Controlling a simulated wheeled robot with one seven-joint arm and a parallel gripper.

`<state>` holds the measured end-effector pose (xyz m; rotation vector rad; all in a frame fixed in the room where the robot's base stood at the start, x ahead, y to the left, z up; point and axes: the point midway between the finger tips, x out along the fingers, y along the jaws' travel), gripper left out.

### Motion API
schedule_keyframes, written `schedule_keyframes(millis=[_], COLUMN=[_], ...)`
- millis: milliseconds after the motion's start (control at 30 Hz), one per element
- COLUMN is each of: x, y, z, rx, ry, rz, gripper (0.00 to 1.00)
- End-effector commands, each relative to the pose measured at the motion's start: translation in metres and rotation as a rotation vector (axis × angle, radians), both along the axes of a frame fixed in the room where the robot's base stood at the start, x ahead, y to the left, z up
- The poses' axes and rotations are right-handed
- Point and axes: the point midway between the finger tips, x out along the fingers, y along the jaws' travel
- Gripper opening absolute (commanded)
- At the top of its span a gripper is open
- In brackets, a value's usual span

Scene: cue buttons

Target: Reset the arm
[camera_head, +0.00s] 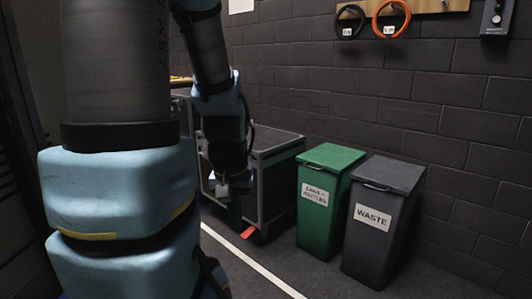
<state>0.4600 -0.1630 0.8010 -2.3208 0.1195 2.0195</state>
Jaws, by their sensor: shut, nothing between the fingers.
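My arm fills the left of the head view, with blue and dark grey links. Its forearm hangs down near the picture's middle left. My gripper (234,188) is at its lower end, pointing down, with its fingers small and dark in the picture. It is shut and holds nothing. It hangs in front of a dark case, apart from the bins to its right.
A dark case (277,158) stands behind my gripper. A green bin (325,225) and a grey bin marked WASTE (365,245) stand right of it by the brick wall. Cable coils (391,35) hang above. A white line (250,262) crosses the floor.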

Motion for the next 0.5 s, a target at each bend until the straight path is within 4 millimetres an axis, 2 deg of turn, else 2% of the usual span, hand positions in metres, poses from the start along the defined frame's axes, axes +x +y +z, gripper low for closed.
schedule_keyframes(millis=[33,200,333,500], x=[0.0,0.0,0.0,0.0], y=[0.0,0.0,0.0,0.0], z=[0.033,0.085,0.116,0.136], rx=[0.0,0.0,0.0,0.0], ry=[0.0,0.0,0.0,0.0], rz=[0.0,0.0,0.0,0.0], gripper=[0.0,0.0,0.0,0.0])
